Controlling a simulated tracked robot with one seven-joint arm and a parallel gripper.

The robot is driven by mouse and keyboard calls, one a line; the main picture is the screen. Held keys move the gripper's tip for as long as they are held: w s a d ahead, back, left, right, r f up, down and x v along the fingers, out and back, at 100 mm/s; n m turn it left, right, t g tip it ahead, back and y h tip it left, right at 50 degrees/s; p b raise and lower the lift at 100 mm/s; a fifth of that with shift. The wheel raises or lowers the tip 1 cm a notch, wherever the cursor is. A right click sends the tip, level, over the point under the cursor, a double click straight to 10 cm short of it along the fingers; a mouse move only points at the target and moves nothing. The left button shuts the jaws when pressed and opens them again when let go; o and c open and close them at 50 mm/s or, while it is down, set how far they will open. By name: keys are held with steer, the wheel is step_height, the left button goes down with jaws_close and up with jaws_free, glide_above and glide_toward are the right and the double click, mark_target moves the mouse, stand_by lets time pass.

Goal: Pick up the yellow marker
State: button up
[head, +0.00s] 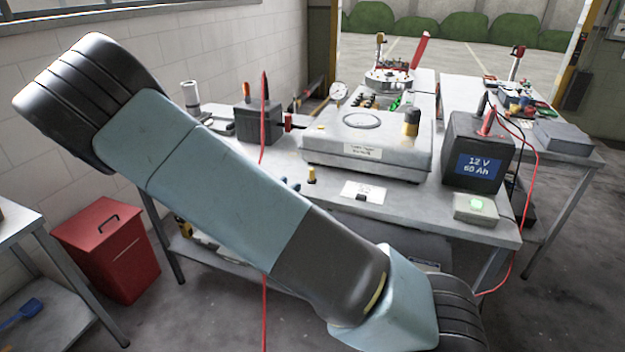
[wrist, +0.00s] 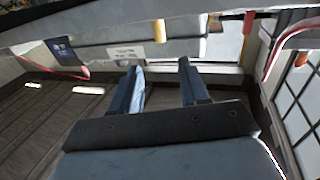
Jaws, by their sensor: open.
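A small yellow marker (head: 311,175) stands near the front edge of the grey bench (head: 400,205), left of a white paper card, in the head view.
A grey tester box (head: 367,150) stands behind the marker, with dark blue pieces just left of it. A battery (head: 478,152) stands at the right. A thin red cable (head: 263,120) hangs left of the marker. A red bin (head: 107,250) stands on the floor.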

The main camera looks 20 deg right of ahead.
mark_target(312, 169)
steer(key=x, duration=0.6)
steer(key=shift+w+d, duration=0.2)
steer(key=shift+d, duration=0.1)
steer(key=shift+f+x, duration=0.15)
steer(key=shift+x, duration=1.2)
steer(key=shift+f+x, duration=0.15)
steer(key=shift+x, duration=1.2)
jaws_close()
